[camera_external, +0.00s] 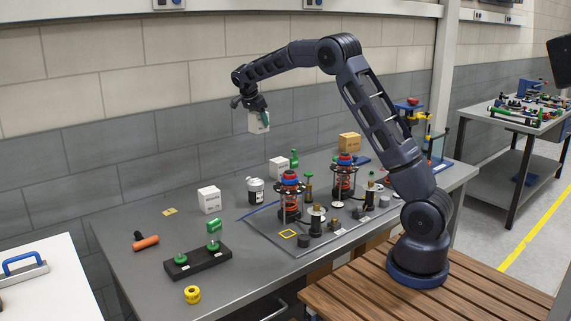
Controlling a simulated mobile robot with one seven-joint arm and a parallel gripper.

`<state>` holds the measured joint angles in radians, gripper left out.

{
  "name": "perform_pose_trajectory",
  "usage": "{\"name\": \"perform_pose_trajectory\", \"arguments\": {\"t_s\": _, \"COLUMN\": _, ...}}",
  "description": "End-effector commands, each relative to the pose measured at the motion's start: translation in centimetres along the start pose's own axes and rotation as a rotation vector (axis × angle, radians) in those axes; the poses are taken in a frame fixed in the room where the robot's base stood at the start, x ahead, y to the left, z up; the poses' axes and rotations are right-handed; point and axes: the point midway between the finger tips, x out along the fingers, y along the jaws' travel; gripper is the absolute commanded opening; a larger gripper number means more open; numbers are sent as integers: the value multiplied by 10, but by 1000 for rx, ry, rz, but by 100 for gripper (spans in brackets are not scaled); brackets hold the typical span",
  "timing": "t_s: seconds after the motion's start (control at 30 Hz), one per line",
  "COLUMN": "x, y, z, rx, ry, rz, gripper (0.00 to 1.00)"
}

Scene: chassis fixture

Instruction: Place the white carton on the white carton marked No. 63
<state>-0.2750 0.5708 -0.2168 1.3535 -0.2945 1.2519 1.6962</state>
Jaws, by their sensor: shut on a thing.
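My gripper (256,108) is shut on a white carton (258,124) and holds it up in the air, in front of the tiled wall and well above the grey table. The gripper covers part of the carton's top. Two other white cartons stand upright on the table: one (209,201) at the left and one (279,168) nearer the middle, close to the white jar. Both have small dark print that is too small to read, so I cannot tell which is No. 63.
A chassis plate (285,241) with red springs and posts fills the table's middle. A tan carton (349,142) stands behind. An orange-handled tool (146,242) and black block (197,262) lie left.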

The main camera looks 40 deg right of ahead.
Motion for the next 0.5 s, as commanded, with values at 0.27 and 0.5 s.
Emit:
{"name": "perform_pose_trajectory", "arguments": {"t_s": 0.27, "x": -17, "y": 26, "z": -82, "rx": 47, "ry": -2, "rz": 18, "gripper": 21}}
{"name": "perform_pose_trajectory", "arguments": {"t_s": 0.5, "x": -12, "y": 34, "z": -99, "rx": 57, "ry": -3, "rz": 26, "gripper": 21}}
